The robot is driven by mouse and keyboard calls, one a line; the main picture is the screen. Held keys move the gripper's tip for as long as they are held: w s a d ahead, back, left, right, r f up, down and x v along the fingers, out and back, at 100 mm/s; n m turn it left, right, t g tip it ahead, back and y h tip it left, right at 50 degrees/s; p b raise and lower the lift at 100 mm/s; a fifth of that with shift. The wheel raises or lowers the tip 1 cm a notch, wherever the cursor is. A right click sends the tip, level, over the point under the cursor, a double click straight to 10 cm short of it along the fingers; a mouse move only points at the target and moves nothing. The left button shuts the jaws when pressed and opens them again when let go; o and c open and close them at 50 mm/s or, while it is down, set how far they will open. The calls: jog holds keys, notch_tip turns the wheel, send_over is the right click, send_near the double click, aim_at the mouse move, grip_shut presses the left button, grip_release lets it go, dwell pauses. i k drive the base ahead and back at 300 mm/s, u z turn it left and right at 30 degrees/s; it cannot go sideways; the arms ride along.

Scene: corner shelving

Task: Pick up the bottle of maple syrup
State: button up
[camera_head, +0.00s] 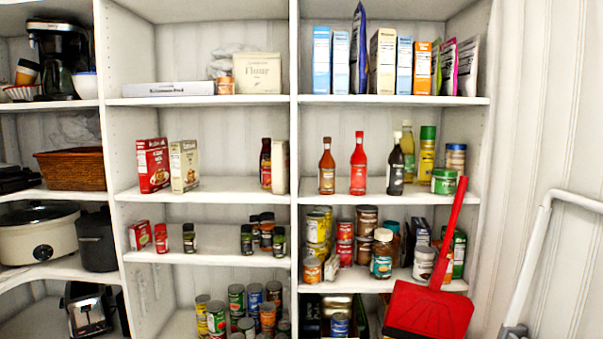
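No label is readable as maple syrup, so I cannot tell for sure which bottle it is. Another dark bottle with a red cap (265,165) stands in the middle bay, beside a pale carton (280,168). My gripper is not in view.
A red dustpan (430,309) with an upright handle stands in front of the lower right shelves. A white tubular frame (538,255) is at the right. Cans and jars crowd the shelf below the bottles. Boxes fill the shelf above.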

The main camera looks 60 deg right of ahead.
aim_at(327, 165)
jog(key=z, duration=0.3)
jog(key=i, duration=0.55)
jog(key=z, duration=0.6)
